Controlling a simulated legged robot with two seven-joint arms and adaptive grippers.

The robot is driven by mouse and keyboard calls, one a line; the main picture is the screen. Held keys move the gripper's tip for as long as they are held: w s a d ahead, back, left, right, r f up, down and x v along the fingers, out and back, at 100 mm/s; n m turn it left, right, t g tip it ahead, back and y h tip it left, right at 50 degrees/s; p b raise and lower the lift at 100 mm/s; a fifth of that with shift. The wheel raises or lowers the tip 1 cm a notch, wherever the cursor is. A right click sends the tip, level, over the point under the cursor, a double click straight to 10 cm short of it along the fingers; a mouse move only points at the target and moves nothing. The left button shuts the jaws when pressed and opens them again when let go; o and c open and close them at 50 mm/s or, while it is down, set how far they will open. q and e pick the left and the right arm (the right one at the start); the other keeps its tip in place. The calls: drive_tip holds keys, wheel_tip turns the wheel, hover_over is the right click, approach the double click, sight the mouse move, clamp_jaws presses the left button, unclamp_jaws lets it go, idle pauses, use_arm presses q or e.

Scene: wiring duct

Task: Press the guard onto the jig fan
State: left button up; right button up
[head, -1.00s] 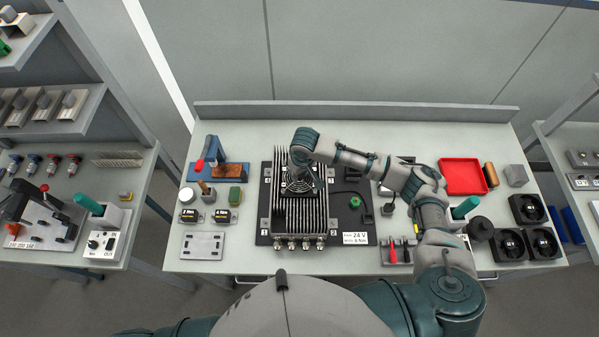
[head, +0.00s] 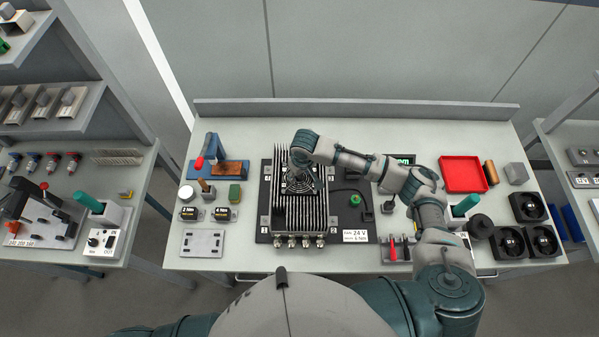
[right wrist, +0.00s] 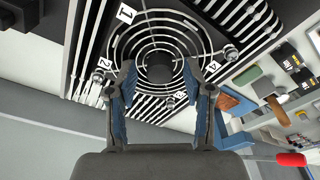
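The guard (head: 302,184) is a round wire grille with concentric rings. It lies over the dark fan on the finned metal unit (head: 313,215) at the middle of the bench. In the right wrist view the guard (right wrist: 160,48) fills the upper middle, with a dark round hub at its centre and small posts or screws around it. My right gripper (right wrist: 159,72) is open, its two fingertips well apart on either side of the hub, close to the rings. I cannot tell whether they touch. In the head view my right wrist hides the fingertips. My left gripper is not in view.
The finned unit sits on a black plate with numbered corners. A blue clamp fixture with a red handle (head: 201,163) stands to its left. A red tray (head: 463,174) and several black fans (head: 510,243) are at the right. Bare bench lies behind the unit.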

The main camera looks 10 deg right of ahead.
sight(302, 181)
drive_tip(key=shift+r, duration=0.2)
wheel_tip(302, 181, up, 11)
drive_tip(key=s, duration=0.1)
drive_tip(key=shift+s+d+r, duration=0.15)
drive_tip(key=shift+d+r, duration=0.05)
drive_tip(key=shift+d, duration=0.1)
idle(0.6)
